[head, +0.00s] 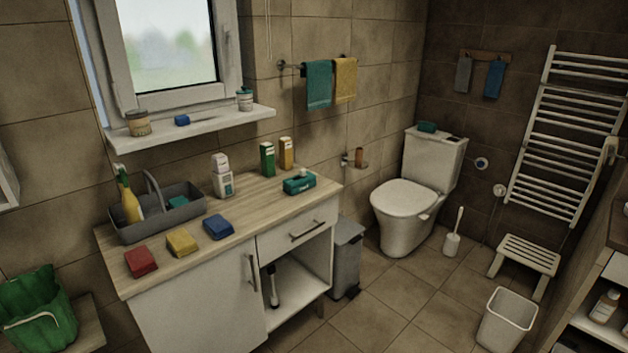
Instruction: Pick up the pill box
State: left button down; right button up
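No box in the head view has a label I can read as a pill box. A small blue box (182,120) lies on the white window shelf (200,126), between two jars, and may be the pill box. A teal box (299,183) with a pale mark sits at the back right of the wooden counter (205,240). Another small teal box (427,127) lies on the toilet tank. Neither of my grippers is in view.
A grey caddy (157,226) with a yellow bottle, several coloured sponges (182,242), a white bottle (223,180) and two cartons (267,159) stand on the counter. A grey bin (347,260) is beside the cabinet. Floor in front of the toilet (405,205) is clear.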

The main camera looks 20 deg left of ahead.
aim_at(293, 186)
jog(key=i, duration=2.8)
jog(key=u, duration=2.4)
